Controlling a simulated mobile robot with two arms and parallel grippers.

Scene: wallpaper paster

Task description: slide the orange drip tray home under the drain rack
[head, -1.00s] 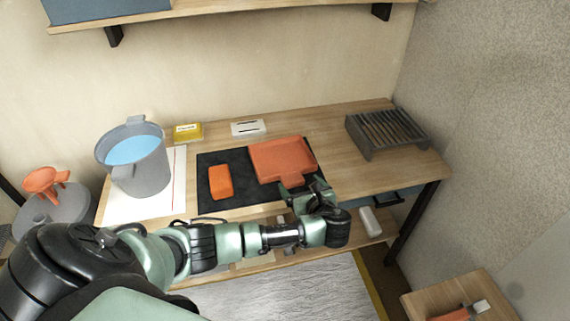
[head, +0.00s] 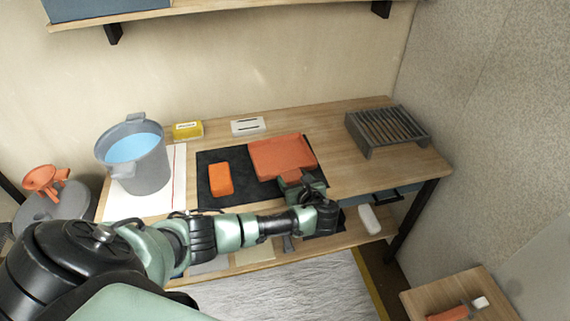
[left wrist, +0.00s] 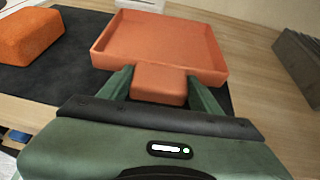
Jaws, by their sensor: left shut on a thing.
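The orange drip tray (head: 282,155) lies on the right part of the black mat on the table. Its shallow basin and front tab also show in the left wrist view (left wrist: 160,45). My left gripper (head: 294,180) is shut on the tray's tab, with a finger on each side of it in the left wrist view (left wrist: 158,88). The grey slatted drain rack (head: 388,128) stands on the table to the right of the tray, apart from it, and its edge shows in the left wrist view (left wrist: 300,62). My right gripper is not in view.
An orange block (head: 221,180) lies on the black mat (head: 212,162) left of the tray. A grey bucket of blue liquid (head: 140,165) stands on white paper at the left. A yellow box (head: 187,131) and a white slotted block (head: 248,126) sit behind. Bare wood lies between tray and rack.

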